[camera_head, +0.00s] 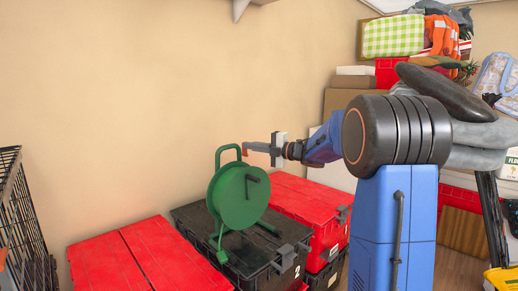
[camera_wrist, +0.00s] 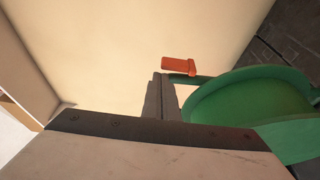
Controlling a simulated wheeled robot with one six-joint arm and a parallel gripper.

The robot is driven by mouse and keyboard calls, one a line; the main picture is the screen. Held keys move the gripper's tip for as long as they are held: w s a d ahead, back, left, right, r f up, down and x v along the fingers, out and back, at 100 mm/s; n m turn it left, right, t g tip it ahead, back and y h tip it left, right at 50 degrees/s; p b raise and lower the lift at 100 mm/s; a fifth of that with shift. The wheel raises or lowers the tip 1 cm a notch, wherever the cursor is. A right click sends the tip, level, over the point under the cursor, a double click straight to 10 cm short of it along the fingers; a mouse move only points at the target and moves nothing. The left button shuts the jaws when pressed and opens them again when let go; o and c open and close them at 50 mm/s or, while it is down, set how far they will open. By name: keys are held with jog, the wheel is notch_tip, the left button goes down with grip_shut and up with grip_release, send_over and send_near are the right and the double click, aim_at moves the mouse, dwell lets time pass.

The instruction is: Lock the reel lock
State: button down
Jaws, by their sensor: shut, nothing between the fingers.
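A green cable reel (camera_head: 236,197) stands upright on a black tote, with a looped green frame above its drum. In the wrist view, the reel (camera_wrist: 250,110) fills the right side. A small orange-red lever (camera_wrist: 179,66), which looks like the reel lock, sits on the green frame bar. In the head view, the lever (camera_head: 256,147) is at the top right of the frame. My gripper (camera_wrist: 160,80) is shut and empty, its fingertips just beside the lever's left end. I cannot tell whether they touch. In the head view, my gripper (camera_head: 268,149) points left at the lever.
The reel's black tote (camera_head: 190,217) stands between a red tote (camera_head: 120,260) at left and another red tote (camera_head: 315,205) at right. A black wire cage (camera_head: 22,225) is at far left. A plain wall is behind. Boxes and cloth items (camera_head: 395,37) are piled at back right.

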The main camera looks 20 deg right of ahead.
jog(key=shift+w+a, duration=0.35)
jog(key=shift+w+d+m, duration=0.1)
jog(key=shift+d+m, duration=0.2)
jog(key=shift+m, duration=0.3)
jog(key=m, duration=0.1)
jog(key=d+m+t, duration=0.1)
jog(key=m, duration=0.2)
jog(key=shift+w+d+f+m+t+y, duration=0.1)
jog(key=shift+w+d+m+t+y, duration=0.2)
jog(key=shift+d+t, duration=0.1)
jog(key=m, duration=0.1)
jog(key=d+m+t, duration=0.1)
jog(key=m, duration=0.3)
jog(key=shift+w+d+f+t, duration=0.3)
jog(key=shift+f+t, duration=0.05)
jog(key=shift+t, duration=0.05)
jog(key=shift+s, duration=0.1)
